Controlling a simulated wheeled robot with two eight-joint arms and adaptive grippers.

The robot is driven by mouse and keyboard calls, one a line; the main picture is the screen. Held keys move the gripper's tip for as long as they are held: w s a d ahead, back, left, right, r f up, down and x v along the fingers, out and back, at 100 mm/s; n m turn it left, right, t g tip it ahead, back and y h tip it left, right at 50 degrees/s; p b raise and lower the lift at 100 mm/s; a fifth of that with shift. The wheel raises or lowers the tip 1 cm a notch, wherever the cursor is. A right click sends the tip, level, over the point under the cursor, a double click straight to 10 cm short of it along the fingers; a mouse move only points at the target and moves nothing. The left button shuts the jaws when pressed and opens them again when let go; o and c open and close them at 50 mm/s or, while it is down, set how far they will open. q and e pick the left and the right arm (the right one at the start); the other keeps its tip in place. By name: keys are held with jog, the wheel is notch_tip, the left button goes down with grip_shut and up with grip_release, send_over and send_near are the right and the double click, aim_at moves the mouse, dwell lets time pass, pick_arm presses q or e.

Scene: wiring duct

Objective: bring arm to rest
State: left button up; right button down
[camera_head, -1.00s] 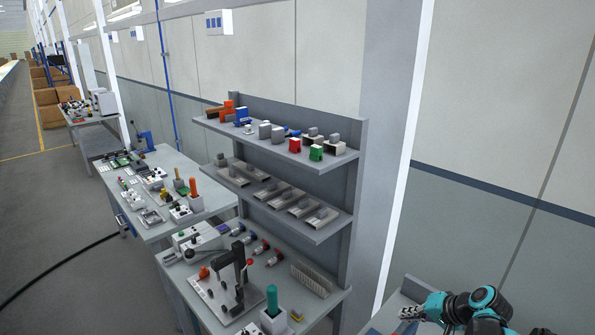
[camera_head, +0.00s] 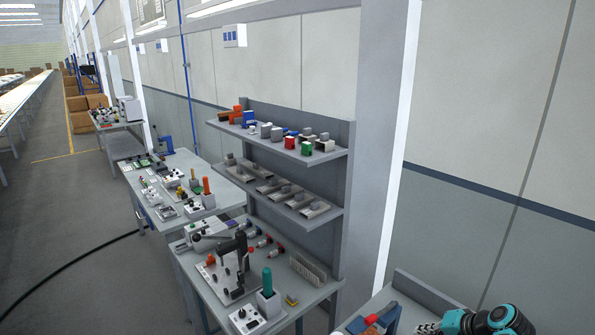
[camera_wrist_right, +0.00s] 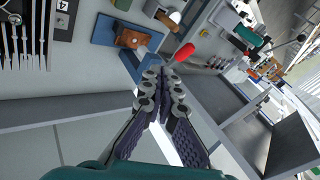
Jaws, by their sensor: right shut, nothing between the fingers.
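My right arm (camera_head: 493,321) shows at the bottom right of the head view, teal and black, over the corner of a grey bench. Its gripper fingers are partly cut off by the lower edge there. In the right wrist view my right gripper (camera_wrist_right: 166,78) has its dark fingers together with nothing between them. Beyond the fingertips, a blue-based bench tool (camera_wrist_right: 110,32) with a red-tipped handle (camera_wrist_right: 184,52) sits on the bench. I cannot tell the exact gap between fingers and tool. My left gripper is in neither view.
A grey shelf rack (camera_head: 348,150) with coloured parts stands beside a bench (camera_head: 205,300) holding a press. More workbenches recede to the left, with a black cable (camera_head: 75,265) on the floor. A grey wall (camera_head: 490,120) is behind. The floor at left is mostly open.

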pick_arm(q)
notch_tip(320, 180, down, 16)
jog(key=b, duration=1.5)
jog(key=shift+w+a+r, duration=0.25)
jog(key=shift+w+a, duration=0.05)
pick_arm(e)
jog(key=s+a+f+n+h, duration=0.2)
jog(key=s+a+f+n, duration=0.1)
jog(key=s+a+f, duration=0.2)
jog(key=s+a+f+n+h, duration=0.2)
jog(key=s+a+f, duration=0.4)
jog(key=s+a, duration=0.4)
jog(key=shift+s+a+f+n, duration=0.15)
jog(key=shift+s+a+n, duration=0.15)
jog(key=shift+s+n, duration=0.75)
